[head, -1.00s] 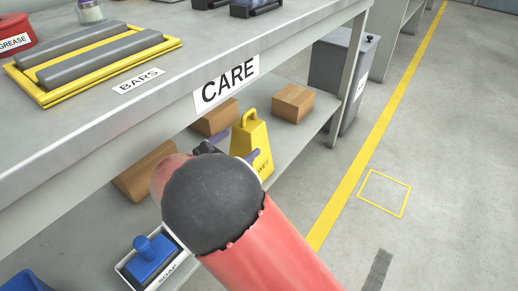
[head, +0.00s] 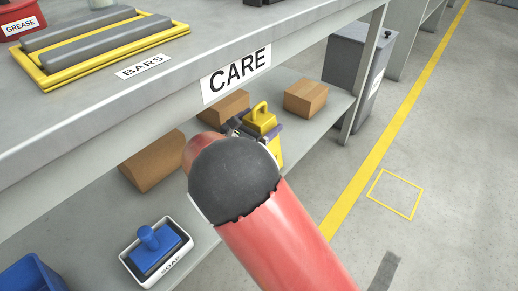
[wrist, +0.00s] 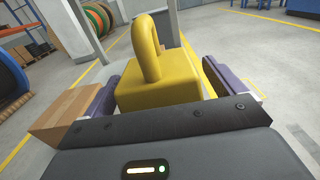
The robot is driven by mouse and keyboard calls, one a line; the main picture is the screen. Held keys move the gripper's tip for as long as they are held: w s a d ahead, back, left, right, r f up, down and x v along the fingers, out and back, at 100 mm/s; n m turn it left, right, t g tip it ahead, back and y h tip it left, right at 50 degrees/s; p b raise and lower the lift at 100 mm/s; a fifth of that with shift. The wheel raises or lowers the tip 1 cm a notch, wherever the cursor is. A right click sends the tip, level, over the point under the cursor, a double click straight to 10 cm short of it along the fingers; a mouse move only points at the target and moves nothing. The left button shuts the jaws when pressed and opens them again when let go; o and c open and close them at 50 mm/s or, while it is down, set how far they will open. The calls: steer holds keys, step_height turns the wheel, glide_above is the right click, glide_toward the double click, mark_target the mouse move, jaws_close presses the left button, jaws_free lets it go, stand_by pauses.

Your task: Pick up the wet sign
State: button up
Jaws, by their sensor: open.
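The yellow wet sign (head: 262,121) stands on the lower shelf under the CARE label, with a loop handle on top. My arm hides much of its lower part in the head view. In the wrist view the sign (wrist: 158,92) is between the two purple fingers of my gripper (wrist: 160,88), its handle rising above them. The fingers are apart, one on each side, and a gap shows beside the sign at the right. My gripper is open.
Cardboard boxes stand behind the sign (head: 228,105) and to its right (head: 305,98). A soap tray (head: 156,252) with a blue-handled item sits at the front left of the shelf (head: 215,222). The upper bench (head: 120,110) overhangs close by.

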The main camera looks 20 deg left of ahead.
steer(key=c, duration=1.6)
steer(key=shift+c, duration=0.3)
steer(key=shift+r, duration=0.15)
